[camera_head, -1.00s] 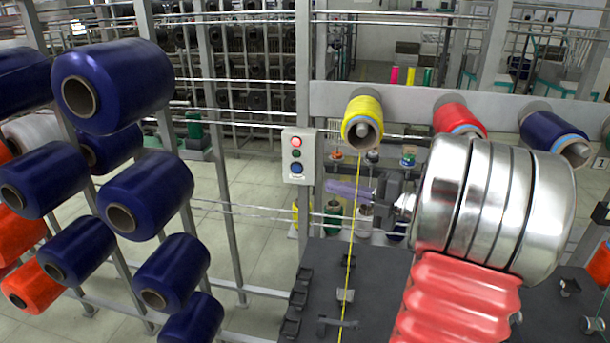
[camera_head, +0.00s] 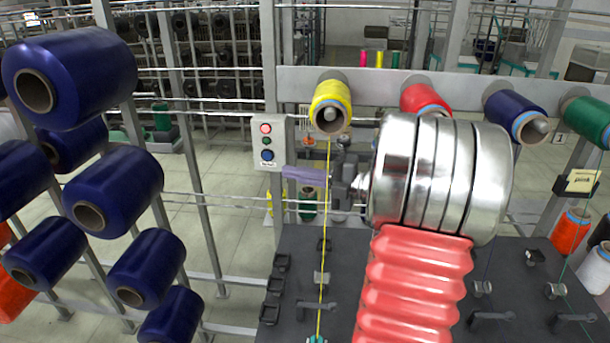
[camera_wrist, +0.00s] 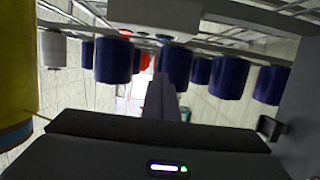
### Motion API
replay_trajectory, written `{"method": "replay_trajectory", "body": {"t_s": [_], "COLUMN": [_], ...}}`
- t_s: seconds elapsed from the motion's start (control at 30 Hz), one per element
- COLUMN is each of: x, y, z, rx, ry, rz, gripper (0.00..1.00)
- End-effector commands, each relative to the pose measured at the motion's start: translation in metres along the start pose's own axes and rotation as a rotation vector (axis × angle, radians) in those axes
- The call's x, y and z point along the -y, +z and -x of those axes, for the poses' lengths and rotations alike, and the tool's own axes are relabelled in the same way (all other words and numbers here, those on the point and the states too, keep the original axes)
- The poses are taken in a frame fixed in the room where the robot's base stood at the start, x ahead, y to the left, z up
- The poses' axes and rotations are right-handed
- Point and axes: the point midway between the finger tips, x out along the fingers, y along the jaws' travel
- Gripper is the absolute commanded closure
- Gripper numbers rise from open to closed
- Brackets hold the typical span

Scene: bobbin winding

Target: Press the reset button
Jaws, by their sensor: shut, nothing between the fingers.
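The control box (camera_head: 272,142) is pale grey and fixed to an upright post left of centre in the head view. It carries a red button (camera_head: 266,128), a small green one (camera_head: 266,141) and a blue one (camera_head: 267,155) in a column. A small label, too small to read surely, sits below the blue button. My gripper (camera_head: 286,172) is shut and empty, its purple-grey fingers pointing left. The tips show at the box's lower right edge, right of and below the blue button; contact cannot be told. In the wrist view the shut fingers (camera_wrist: 164,92) show beyond the dark gripper body.
A yellow spool (camera_head: 329,106) sits just above my gripper, its yellow thread running down beside it. Red (camera_head: 424,101) and blue (camera_head: 512,115) spools follow to the right. Large blue spools (camera_head: 70,78) fill the left rack. A dark table (camera_head: 400,250) lies below my arm.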

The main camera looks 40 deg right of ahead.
Motion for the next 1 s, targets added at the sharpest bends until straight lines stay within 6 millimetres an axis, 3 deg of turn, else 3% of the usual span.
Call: {"method": "replay_trajectory", "body": {"t_s": [0.4,0.7,1.0], "x": [0.0,0.0,0.0], "y": [0.002,0.034,0.038], "z": [-0.062,-0.068,-0.069], "rx": [-0.003,-0.001,-0.001], "ry": [0.0,0.0,-0.001], "rz": [0.0,0.0,-0.001], "gripper": [1.0,1.0,1.0]}}
